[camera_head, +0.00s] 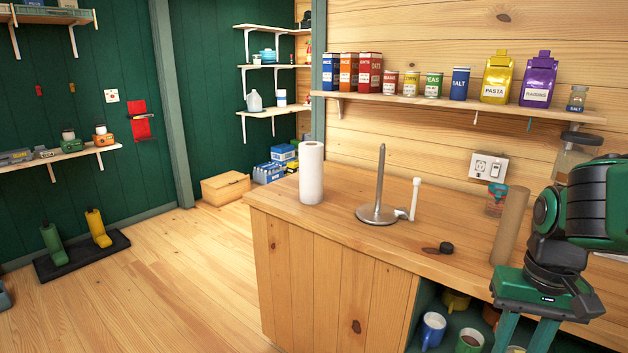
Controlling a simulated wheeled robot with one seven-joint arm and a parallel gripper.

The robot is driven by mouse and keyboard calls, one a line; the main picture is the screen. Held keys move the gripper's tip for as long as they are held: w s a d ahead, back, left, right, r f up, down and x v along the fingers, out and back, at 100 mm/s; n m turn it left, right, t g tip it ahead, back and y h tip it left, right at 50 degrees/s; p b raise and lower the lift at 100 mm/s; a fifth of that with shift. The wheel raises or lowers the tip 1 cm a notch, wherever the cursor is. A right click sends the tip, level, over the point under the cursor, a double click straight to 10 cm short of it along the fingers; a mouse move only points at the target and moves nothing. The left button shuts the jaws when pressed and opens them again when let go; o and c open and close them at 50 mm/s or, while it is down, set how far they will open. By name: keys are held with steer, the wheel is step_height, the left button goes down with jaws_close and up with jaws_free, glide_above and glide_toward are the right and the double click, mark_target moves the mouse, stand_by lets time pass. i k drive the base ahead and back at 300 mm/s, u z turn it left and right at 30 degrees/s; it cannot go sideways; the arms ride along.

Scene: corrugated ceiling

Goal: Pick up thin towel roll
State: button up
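A thin brown cardboard tube (510,226) stands upright on the right part of the wooden counter; the gripper's body meets its lower end in the picture. A thicker white towel roll (311,174) stands upright near the counter's far left corner. I cannot tell for sure which of the two is the thin towel roll; the brown tube is the thinner. My gripper (524,341) is at the lower right, pointing down, in front of the counter's open shelf. Its fingers are apart with nothing seen between them; their tips are at or below the picture's edge.
A metal towel holder (377,214) with an upright rod stands mid-counter, a white tap-like piece (414,200) beside it. A small black object (446,248) lies nearer. Mugs (433,330) fill the shelf below. A wall shelf (440,105) overhangs the counter's back.

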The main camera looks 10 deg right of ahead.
mark_target(310, 153)
steer(key=k, duration=1.15)
steer(key=u, duration=0.3)
steer(key=i, duration=0.55)
steer(key=u, duration=0.4)
steer(key=i, duration=1.85)
steer(key=z, duration=0.1)
